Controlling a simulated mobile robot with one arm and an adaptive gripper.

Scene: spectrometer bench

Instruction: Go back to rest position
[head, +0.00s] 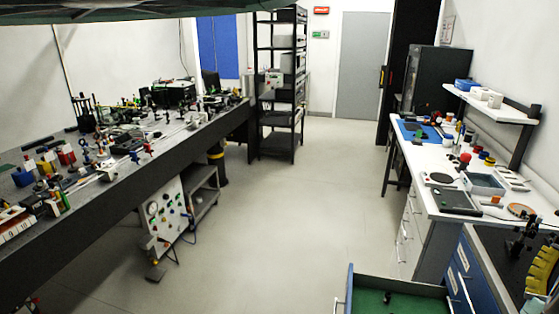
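My gripper is not visible in the head view, so its state and what it may hold cannot be seen. The task names no object. A dark shape hangs across the top left edge of the head view; I cannot tell what it is.
A long dark optical bench (120,200) crowded with parts runs along the left. A white workbench (440,207) stands at right. In front, a green-lined drawer (368,301) is open. A black shelf rack (276,104) stands behind. The grey floor (300,210) between is clear.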

